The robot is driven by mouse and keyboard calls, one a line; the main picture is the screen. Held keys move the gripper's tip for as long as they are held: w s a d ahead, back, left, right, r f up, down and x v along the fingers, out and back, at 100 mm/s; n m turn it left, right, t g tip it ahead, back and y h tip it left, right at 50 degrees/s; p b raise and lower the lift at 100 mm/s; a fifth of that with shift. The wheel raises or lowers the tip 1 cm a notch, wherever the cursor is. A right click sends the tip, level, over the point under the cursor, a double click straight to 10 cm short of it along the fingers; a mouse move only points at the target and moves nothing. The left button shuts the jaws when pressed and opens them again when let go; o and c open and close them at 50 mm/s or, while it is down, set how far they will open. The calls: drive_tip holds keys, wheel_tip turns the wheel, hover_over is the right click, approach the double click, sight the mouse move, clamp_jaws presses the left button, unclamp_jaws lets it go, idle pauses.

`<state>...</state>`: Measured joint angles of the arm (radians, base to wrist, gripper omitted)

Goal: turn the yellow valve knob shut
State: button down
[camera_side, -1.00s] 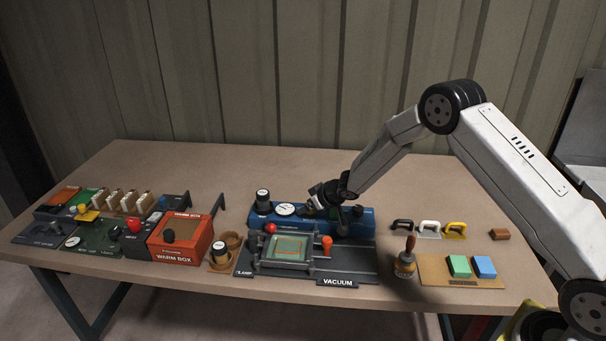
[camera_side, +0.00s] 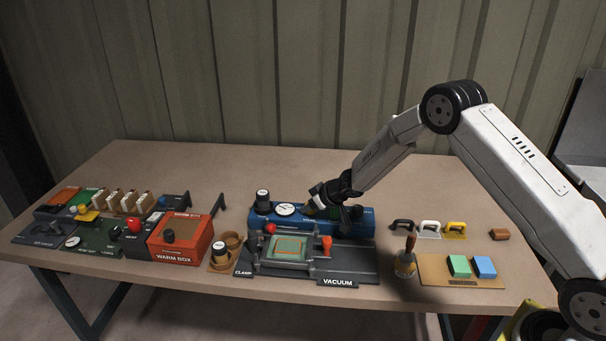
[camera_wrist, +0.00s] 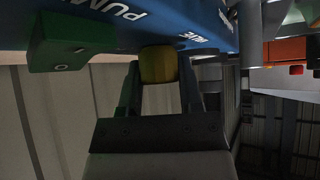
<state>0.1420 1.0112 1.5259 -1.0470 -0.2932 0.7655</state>
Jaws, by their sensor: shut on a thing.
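The yellow valve knob (camera_wrist: 158,65) sits on the blue pump unit (camera_wrist: 200,14) in the wrist view. My gripper (camera_wrist: 160,82) is shut on the knob, with one finger on each side of it. The knob is mostly hidden behind my fingers there. Whether the valve is open or shut cannot be read.
A green block (camera_wrist: 70,42) with a 0 mark is beside the knob. The vacuum plate with a clamp frame (camera_side: 360,262) lies in front of the pump. The red warm box (camera_side: 180,239) is to the left. Three small handles, including a yellow one (camera_side: 455,229), stand to the right.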

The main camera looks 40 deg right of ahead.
drive_tip(key=shift+w+r+n+y, duration=0.1)
drive_tip(key=shift+r+n+y, duration=0.05)
drive_tip(key=shift+n+y, duration=0.95)
drive_tip(key=shift+n+g, duration=0.5)
drive_tip(key=shift+n, duration=0.1)
drive_tip(key=shift+c, duration=1.3)
unclamp_jaws()
drive_tip(key=shift+v, duration=3.9)
